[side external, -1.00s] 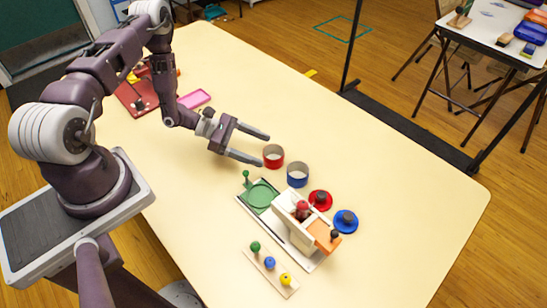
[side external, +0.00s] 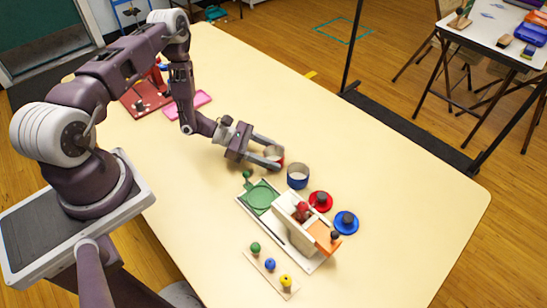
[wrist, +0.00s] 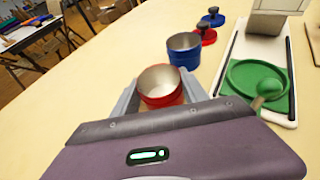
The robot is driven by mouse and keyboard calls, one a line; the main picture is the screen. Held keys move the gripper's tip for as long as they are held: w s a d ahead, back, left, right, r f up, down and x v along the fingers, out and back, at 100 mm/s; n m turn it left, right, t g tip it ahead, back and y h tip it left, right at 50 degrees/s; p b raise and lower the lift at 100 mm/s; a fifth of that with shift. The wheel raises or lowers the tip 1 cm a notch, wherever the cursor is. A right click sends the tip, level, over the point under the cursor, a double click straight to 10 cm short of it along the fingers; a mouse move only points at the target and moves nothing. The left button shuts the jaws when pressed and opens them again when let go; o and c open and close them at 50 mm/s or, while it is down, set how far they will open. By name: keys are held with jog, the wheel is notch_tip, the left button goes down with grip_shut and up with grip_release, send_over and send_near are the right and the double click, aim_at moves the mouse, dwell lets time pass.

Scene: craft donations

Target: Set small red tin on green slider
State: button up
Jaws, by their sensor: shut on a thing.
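The small red tin (wrist: 160,86) is an open, empty cup with a bare metal inside. It stands between the fingers of my gripper (side external: 271,157), which is shut on it; in the side view the fingers hide part of it. The tin appears to rest on the table. The green slider (side external: 262,196) is a flat green plate with a round recess and a knobbed handle, at the end of a white track. In the wrist view the green slider (wrist: 256,82) is to the right of the tin, with nothing on it.
A blue tin (side external: 298,176) stands close beside the red one. Red (side external: 320,200) and blue (side external: 346,221) knobbed lids lie beyond the white housing (side external: 298,216). A board with coloured knobs (side external: 271,267) lies in front.

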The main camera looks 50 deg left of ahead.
notch_tip(320, 180, up, 9)
jog(key=m+g+h, duration=0.2)
jog(key=m+g, duration=0.3)
send_over(259, 196)
jog(key=shift+d+f, duration=0.15)
jog(key=shift+f, duration=2.9)
jog(key=shift+f, duration=0.6)
jog(key=o, duration=1.1)
jog(key=shift+v, duration=5.55)
jog(key=shift+f, duration=0.2)
